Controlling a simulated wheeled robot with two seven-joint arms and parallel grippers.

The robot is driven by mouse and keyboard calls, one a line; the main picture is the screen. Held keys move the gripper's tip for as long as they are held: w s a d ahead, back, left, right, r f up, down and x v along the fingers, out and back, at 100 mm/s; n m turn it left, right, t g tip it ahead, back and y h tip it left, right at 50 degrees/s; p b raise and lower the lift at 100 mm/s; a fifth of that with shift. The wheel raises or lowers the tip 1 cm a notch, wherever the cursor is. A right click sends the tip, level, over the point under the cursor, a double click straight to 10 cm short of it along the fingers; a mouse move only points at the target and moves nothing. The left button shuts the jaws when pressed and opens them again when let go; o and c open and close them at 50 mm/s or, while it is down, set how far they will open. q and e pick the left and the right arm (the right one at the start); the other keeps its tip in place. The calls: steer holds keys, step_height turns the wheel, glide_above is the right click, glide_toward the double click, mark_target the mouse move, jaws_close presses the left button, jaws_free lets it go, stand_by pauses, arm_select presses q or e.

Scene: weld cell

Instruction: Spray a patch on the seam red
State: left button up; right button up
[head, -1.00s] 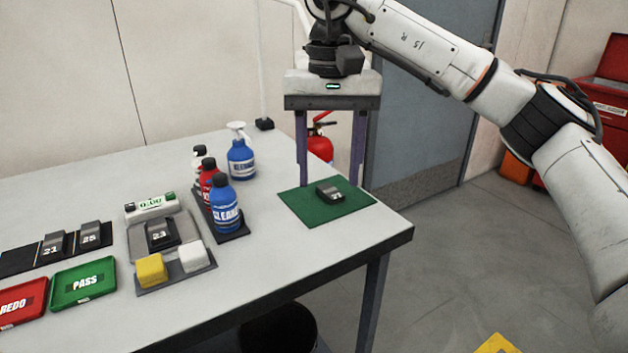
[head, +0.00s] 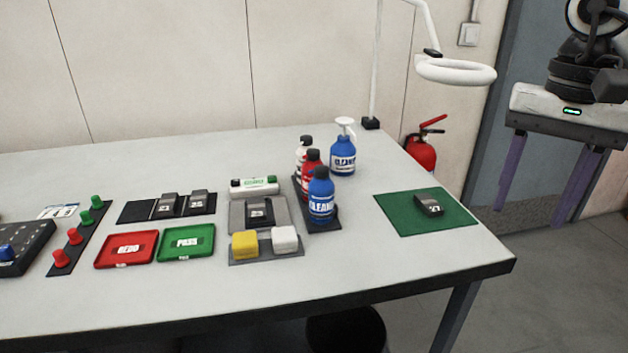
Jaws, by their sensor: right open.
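A red spray can (head: 312,172) stands in a dark rack between a white can (head: 303,150) and a blue can labelled CLEAN (head: 321,196); the blue one partly hides it. A dark numbered weld piece (head: 429,204) lies on the green mat (head: 400,222) at the table's right end. Its seam is too small to make out. My right gripper (head: 533,214) is at the right, past the table edge, fingers down, open and empty. My left gripper is not in view.
A blue spray bottle (head: 343,158) stands behind the rack. A lamp (head: 455,72) overhangs the back right. The table's front strip is clear.

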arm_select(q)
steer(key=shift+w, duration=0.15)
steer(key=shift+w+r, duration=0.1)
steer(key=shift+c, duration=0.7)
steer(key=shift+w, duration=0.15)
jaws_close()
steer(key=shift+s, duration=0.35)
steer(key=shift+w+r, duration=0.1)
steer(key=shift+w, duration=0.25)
